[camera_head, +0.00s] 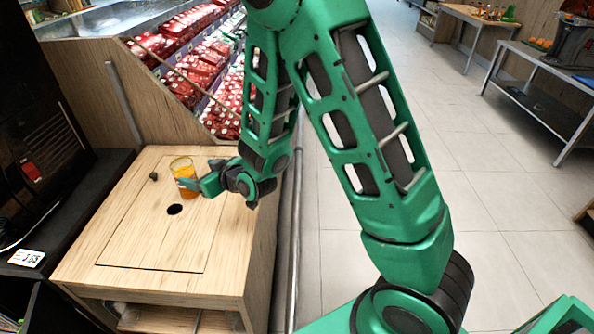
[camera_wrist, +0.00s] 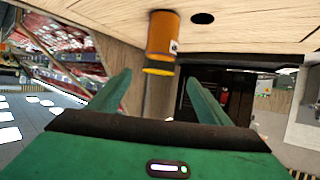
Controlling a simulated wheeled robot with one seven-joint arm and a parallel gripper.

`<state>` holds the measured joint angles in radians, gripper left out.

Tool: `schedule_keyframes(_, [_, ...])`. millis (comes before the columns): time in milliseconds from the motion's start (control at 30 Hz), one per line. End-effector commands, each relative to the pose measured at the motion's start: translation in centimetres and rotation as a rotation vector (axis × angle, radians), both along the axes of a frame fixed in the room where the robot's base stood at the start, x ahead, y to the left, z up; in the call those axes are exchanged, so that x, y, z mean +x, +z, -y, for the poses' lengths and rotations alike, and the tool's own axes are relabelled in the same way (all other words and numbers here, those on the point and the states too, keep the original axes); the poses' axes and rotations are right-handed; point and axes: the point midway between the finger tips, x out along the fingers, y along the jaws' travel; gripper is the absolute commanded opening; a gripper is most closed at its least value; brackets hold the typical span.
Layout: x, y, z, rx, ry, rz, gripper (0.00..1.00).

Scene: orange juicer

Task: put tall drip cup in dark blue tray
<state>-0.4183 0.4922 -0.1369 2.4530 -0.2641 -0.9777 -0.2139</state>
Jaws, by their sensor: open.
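In the wrist view the picture is inverted and the cup (camera_wrist: 162,38) hangs from the top, in line with the gap between the two green fingers of my gripper (camera_wrist: 158,92). I cannot tell whether the fingers touch it. A small blue patch (camera_head: 585,79) at the right edge of the head view, on the metal table, may be the dark blue tray; it is mostly cut off.
The wooden counter (camera_head: 135,240) has a round dark hole (camera_head: 175,209) near the cup and a small dark object (camera_head: 153,176) to its left. A bin of red packages (camera_head: 195,65) stands behind. Open tiled floor (camera_head: 440,150) lies between the counter and the metal table (camera_head: 530,65).

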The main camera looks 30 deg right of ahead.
Motion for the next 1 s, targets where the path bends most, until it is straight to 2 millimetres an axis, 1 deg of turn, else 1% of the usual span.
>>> schedule_keyframes(100, [0.0,0.0,0.3,-0.001,-0.004,-0.002,0.72])
schedule_keyframes(167, [0.1,0.2,0.8,-0.006,-0.009,-0.010,0.72])
schedule_keyframes(267, [0.1,0.8,2.9,-0.029,-0.033,-0.050,0.72])
schedule_keyframes(367, [-0.4,1.6,6.8,-0.067,-0.083,-0.131,0.72])
schedule_keyframes(400, [-0.9,2.0,8.7,-0.084,-0.108,-0.170,0.72])
schedule_keyframes(467, [-1.9,2.6,11.7,-0.108,-0.151,-0.235,0.72])
schedule_keyframes(500, [-2.7,3.0,13.6,-0.120,-0.181,-0.277,0.72])
schedule_keyframes(533, [-3.4,3.3,15.1,-0.129,-0.205,-0.311,0.72])
schedule_keyframes(567, [-4.2,3.6,16.6,-0.137,-0.229,-0.346,0.72])
schedule_keyframes(600, [-5.5,3.9,18.5,-0.146,-0.263,-0.392,0.72])
schedule_keyframes(667, [-7.6,4.5,21.3,-0.154,-0.316,-0.463,0.72])
schedule_keyframes(700, [-9.1,4.9,23.1,-0.156,-0.353,-0.511,0.72])
schedule_keyframes(767, [-11.7,5.5,25.7,-0.157,-0.409,-0.583,0.72])
schedule_keyframes(800, [-13.5,6.0,27.1,-0.153,-0.447,-0.633,0.72])
schedule_keyframes(867, [-16.6,6.6,29.2,-0.142,-0.506,-0.707,0.72])
schedule_keyframes(900, [-18.7,7.0,30.5,-0.133,-0.545,-0.759,0.72])
schedule_keyframes(967, [-22.1,7.7,32.0,-0.112,-0.603,-0.834,0.72])
schedule_keyframes(1000, [-24.4,8.2,32.8,-0.094,-0.641,-0.885,0.72])
